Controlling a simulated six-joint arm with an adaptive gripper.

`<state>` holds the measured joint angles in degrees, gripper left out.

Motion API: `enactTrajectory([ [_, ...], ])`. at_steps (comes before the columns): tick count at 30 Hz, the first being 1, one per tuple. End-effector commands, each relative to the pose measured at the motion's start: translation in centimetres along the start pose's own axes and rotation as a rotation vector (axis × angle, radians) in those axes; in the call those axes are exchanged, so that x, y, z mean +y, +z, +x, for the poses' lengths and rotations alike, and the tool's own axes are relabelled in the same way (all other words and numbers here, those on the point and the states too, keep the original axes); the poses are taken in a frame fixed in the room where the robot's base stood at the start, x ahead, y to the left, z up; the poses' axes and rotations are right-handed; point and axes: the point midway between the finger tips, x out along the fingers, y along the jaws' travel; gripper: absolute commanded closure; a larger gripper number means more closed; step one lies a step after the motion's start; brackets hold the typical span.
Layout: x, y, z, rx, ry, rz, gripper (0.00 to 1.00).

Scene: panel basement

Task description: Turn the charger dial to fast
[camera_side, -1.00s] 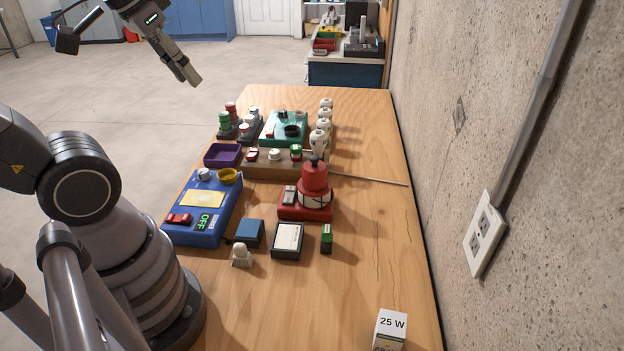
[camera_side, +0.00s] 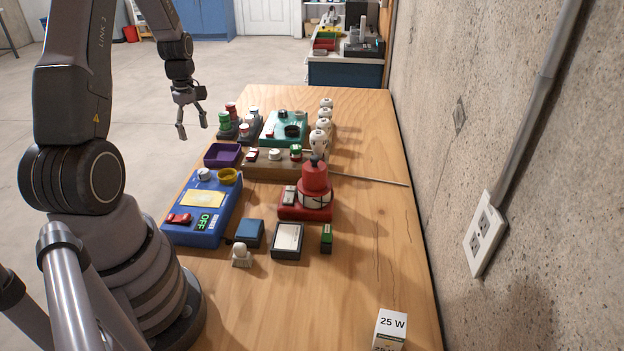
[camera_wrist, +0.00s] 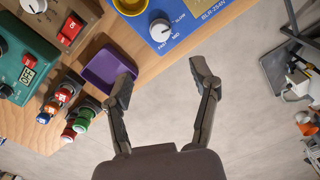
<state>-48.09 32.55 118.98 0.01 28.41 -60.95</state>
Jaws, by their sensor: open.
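The charger (camera_side: 222,211) is a blue box at the table's left edge, with a green "OFF" display, a pale yellow label and red switches. Its white dial (camera_side: 204,174) sits at the far left end. In the wrist view the dial (camera_wrist: 161,30) is at the top, marked SLOW, MID and FAST on the blue face (camera_wrist: 213,25); I cannot tell which mark it points to. My gripper (camera_side: 192,122) is open and empty, with its fingers pointing down, above and beyond the table's left edge. In the wrist view my gripper (camera_wrist: 163,82) has its fingers wide apart, below the dial in the picture.
A yellow ring or cup (camera_side: 229,176) is beside the dial. A purple tray (camera_side: 222,155) lies just beyond the charger. A red device (camera_side: 305,207), a teal box (camera_side: 284,129) and several small jars stand farther right and back.

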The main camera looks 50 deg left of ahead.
Motion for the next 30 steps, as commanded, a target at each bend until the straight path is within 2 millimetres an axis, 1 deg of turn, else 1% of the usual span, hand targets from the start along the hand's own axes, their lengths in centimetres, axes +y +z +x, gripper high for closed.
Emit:
enactTrajectory([
  [9, -0.2, 0.2, 6.9, -0.004, -0.007, 0.004, 0.4],
  [12, -0.1, 0.2, 8.9, -0.003, -0.006, 0.005, 0.4],
  [15, -0.1, 0.1, 10.5, -0.002, -0.004, 0.005, 0.4],
  [18, -0.1, 0.1, 11.6, -0.001, -0.003, 0.005, 0.4],
  [21, -0.1, 0.1, 12.2, 0.0, -0.001, 0.005, 0.4],
  [30, -0.1, 0.1, 12.4, 0.001, -0.001, 0.005, 0.4],
])
